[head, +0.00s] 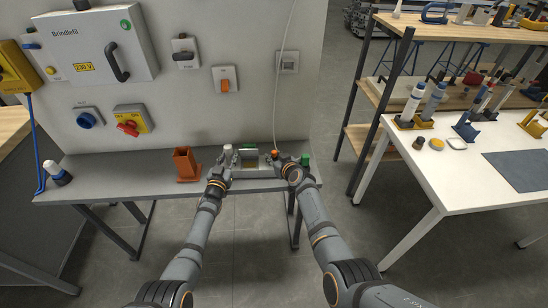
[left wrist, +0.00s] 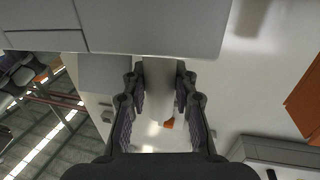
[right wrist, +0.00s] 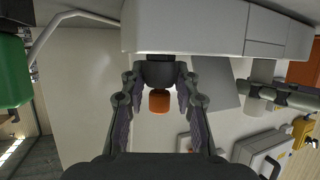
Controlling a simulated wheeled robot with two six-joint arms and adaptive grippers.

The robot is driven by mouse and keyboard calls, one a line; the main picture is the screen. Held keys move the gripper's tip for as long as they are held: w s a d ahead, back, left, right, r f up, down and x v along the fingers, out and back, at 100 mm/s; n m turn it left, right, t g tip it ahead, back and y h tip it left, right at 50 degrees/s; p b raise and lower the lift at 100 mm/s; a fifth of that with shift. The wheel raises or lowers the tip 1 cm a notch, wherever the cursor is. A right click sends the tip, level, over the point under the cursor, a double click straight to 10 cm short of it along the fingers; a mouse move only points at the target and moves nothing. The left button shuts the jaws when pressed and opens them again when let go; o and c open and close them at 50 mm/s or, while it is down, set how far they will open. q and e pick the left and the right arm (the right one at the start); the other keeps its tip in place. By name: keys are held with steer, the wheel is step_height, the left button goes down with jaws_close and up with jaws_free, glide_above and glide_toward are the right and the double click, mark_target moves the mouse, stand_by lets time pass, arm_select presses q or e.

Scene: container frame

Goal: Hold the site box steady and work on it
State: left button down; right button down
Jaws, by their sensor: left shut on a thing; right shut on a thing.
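The grey site box (head: 249,154) sits on the narrow grey shelf against the wall panel, between my grippers. Its grey body fills the top edge of both the left wrist view (left wrist: 150,25) and right wrist view (right wrist: 190,25). My left gripper (head: 227,168) is at its left side, shut on a pale cylindrical part (left wrist: 159,78); that part's pale top (head: 228,150) shows in the head view. My right gripper (head: 285,163) is at its right side, shut on a dark gland with an orange end (right wrist: 159,100). The orange end (head: 274,153) also shows in the head view. The fingers partly hide both held parts.
An orange holder (head: 186,164) stands left on the shelf (head: 115,172). A green-topped item (head: 305,159) is close beside my right gripper. A thin pale cable (head: 278,80) hangs behind the box. Switches and a cabinet (head: 97,45) cover the wall. A white table (head: 450,180) stands right.

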steer(key=c, duration=1)
jaws_free()
steer(key=shift+o, duration=0.2)
steer(key=shift+f+n+g+y, duration=0.1)
steer(key=shift+n+g+y, duration=0.2)
steer(key=shift+n+y, duration=0.35)
steer(key=n+g+y, duration=0.2)
steer(key=n+y, duration=0.1)
steer(key=shift+n+y+v, duration=0.25)
steer(key=shift+v, duration=0.8)
steer(key=v, duration=1)
steer(key=s+d+f+m+g+h, duration=0.2)
steer(key=s+d+f+h, duration=0.2)
steer(key=d+f, duration=0.3)
steer(key=s+d+f+m+g+h, duration=0.2)
steer(key=s+d+f+h, duration=0.2)
steer(key=d+f, duration=0.4)
steer(key=shift+s+d+f+m, duration=0.2)
steer(key=shift+s+f+m, duration=0.15)
steer(key=shift+f, duration=0.35)
